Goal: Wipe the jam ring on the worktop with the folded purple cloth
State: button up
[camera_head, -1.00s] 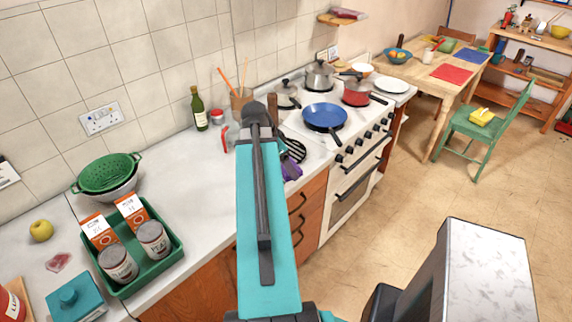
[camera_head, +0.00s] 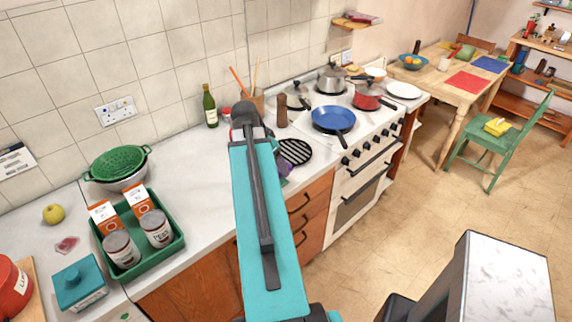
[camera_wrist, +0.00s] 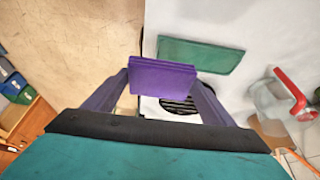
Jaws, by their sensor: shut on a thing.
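The folded purple cloth (camera_wrist: 163,80) is between the fingertips of my gripper (camera_wrist: 162,84) in the wrist view. The fingers are shut on it, and it appears held above the worktop near its front edge. In the head view my arm hides most of the gripper; a small purple patch (camera_head: 286,168) shows beside it, cloth or finger, I cannot tell which. A reddish, jam-like mark (camera_head: 67,245) lies on the worktop (camera_head: 190,178) at the far left, between the yellow apple and the teal box, well away from my gripper.
A green tray (camera_head: 178,250) with tins and cartons stands right of the mark. A teal box (camera_head: 80,283), apple (camera_head: 53,213) and colander (camera_head: 117,163) surround that area. A black ridged item (camera_head: 295,151) and blue pan (camera_head: 333,119) are right of my arm. The wrist view shows a flat green item (camera_wrist: 200,54) and a red-handled clear container (camera_wrist: 285,95).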

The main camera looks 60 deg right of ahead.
jog(key=w+a+r+n+t, duration=0.25)
jog(key=w+a+n, duration=0.35)
jog(key=w+a, duration=0.55)
jog(key=w+a+r+n+t, duration=0.2)
jog(key=w+a+r+n, duration=0.25)
jog(key=w+a, duration=0.75)
jog(key=w+a+r+n+y, duration=0.1)
jog(key=w+a+n, duration=0.2)
jog(key=a, duration=0.4)
jog(key=w+a+r+n+t+y, duration=0.1)
jog(key=w+a+r+n, duration=0.15)
jog(key=a, duration=0.35)
jog(key=w+a+r+n+y, duration=0.1)
jog(key=w+a+n, duration=0.25)
jog(key=a, duration=0.35)
jog(key=w+a+f+n+y+b, duration=0.1)
jog(key=a+f+n+b, duration=0.1)
jog(key=a+f+b, duration=0.2)
jog(key=shift+a+f+b, duration=0.2)
jog(key=shift+a+b, duration=0.85)
jog(key=shift+a, duration=1)
jog(key=shift+w+t, duration=0.1)
jog(key=shift+t, duration=0.15)
